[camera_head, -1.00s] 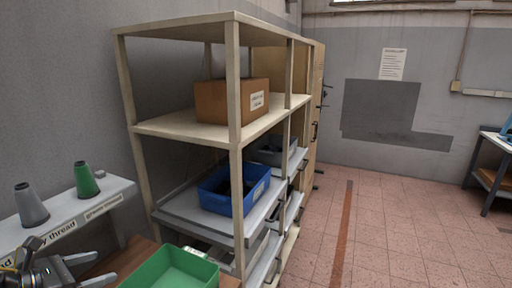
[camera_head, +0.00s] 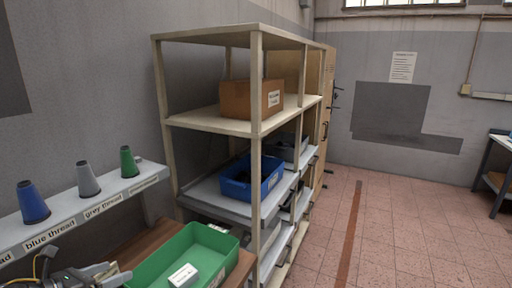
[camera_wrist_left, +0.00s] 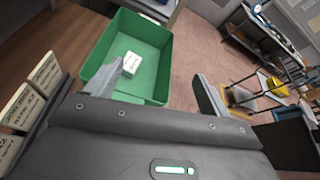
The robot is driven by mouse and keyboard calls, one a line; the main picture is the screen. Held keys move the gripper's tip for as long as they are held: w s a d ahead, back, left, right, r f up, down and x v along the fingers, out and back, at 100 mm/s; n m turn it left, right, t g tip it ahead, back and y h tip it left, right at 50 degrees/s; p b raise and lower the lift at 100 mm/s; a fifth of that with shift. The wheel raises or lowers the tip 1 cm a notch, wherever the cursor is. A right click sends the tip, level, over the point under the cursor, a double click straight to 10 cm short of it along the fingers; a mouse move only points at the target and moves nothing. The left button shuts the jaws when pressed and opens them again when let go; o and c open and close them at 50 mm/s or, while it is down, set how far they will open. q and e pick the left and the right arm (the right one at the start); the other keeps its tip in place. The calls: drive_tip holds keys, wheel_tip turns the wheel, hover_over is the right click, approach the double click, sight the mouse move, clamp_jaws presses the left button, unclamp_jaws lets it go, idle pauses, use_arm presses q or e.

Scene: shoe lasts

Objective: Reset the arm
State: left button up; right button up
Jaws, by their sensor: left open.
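My left gripper (camera_head: 108,275) is at the lower left edge of the head view, beside the left end of the green bin (camera_head: 158,262). In the left wrist view, the left gripper (camera_wrist_left: 156,84) is open, with its two fingers well apart and nothing between them. The green bin (camera_wrist_left: 160,45) lies beyond the fingers in that view, with a small white box (camera_wrist_left: 131,63) inside it. The same white box (camera_head: 184,275) shows in the bin in the head view. My right gripper is in neither view.
A ledge holds a blue cone (camera_head: 32,203), a grey cone (camera_head: 87,180) and a green cone (camera_head: 129,162). A shelf rack bears a cardboard box (camera_head: 250,99) and a blue bin (camera_head: 252,178). The tiled floor (camera_head: 420,225) on the right is clear.

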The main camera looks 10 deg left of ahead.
use_arm(q)
drive_tip(key=s+d+f+n+g+y, duration=0.1)
drive_tip(key=s+d+f+n+y, duration=0.2)
drive_tip(key=f+n, duration=0.65)
drive_tip(key=s+d+f+n+g+y, duration=0.3)
drive_tip(key=f+n, duration=0.4)
drive_tip(key=n, duration=0.6)
drive_tip(key=s+d+f+n+g+h, duration=0.2)
drive_tip(key=s+d+f+n+g, duration=0.4)
drive_tip(key=s+d+n, duration=0.6)
wheel_tip(320, 180, down, 34)
drive_tip(key=s+r+b, duration=0.1)
drive_tip(key=s+b, duration=0.1)
drive_tip(key=b, duration=0.4)
drive_tip(key=s+a+f+g+b, duration=0.1)
drive_tip(key=s+f+b, duration=0.1)
drive_tip(key=s+f, duration=0.6)
drive_tip(key=s+a+f+b, duration=0.1)
drive_tip(key=s+f+b, duration=0.1)
drive_tip(key=s+f, duration=0.6)
wheel_tip(320, 180, down, 4)
drive_tip(key=shift+a+r+g+y, duration=0.1)
drive_tip(key=shift+a+g+y, duration=0.2)
drive_tip(key=shift+g, duration=0.1)
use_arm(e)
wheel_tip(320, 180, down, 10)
